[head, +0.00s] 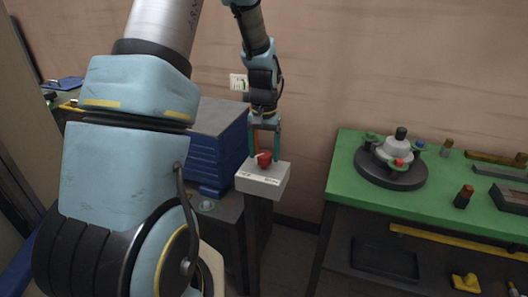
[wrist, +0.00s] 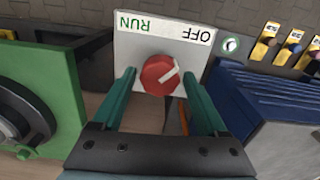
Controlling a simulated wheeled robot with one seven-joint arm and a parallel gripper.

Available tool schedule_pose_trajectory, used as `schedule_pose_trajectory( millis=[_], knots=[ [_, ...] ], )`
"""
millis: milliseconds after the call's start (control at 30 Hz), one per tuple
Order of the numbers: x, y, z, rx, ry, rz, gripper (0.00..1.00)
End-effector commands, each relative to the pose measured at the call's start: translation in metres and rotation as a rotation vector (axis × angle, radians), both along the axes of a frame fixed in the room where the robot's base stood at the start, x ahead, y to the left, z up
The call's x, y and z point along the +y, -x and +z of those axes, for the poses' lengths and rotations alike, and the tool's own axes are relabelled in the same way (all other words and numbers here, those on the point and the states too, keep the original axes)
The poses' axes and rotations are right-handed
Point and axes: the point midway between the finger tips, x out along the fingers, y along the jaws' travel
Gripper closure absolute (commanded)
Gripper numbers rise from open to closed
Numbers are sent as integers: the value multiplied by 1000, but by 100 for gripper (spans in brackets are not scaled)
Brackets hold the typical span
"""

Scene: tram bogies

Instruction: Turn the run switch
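The run switch is a red round knob (head: 264,160) on a pale grey box (head: 262,181) atop a dark post. In the wrist view the knob (wrist: 158,75) has a white pointer aimed up and right, toward the OFF label (wrist: 197,35). The RUN label (wrist: 134,23) is at the left; both labels read upside down there. My gripper (head: 265,144) is above the box, pointing down. In the wrist view my gripper (wrist: 159,80) is open, one green finger on each side of the knob, with visible gaps between fingers and knob.
A blue drawer cabinet (head: 208,150) stands close behind and left of the switch box. A green-topped bench (head: 339,180) with a round grey fixture (head: 391,165) and small parts stands to the right. The wall (head: 330,70) is behind.

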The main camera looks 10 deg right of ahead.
Motion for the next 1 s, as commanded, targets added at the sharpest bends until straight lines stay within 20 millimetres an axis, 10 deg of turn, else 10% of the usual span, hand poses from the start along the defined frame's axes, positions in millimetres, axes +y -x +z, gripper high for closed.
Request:
schedule_pose_trajectory(
  millis=[467, 1000],
  knots=[
    [0, -1, 9, -3, 1, 2, 12],
    [0, -1, 100, -3, 1, 1, 12]
  ],
)
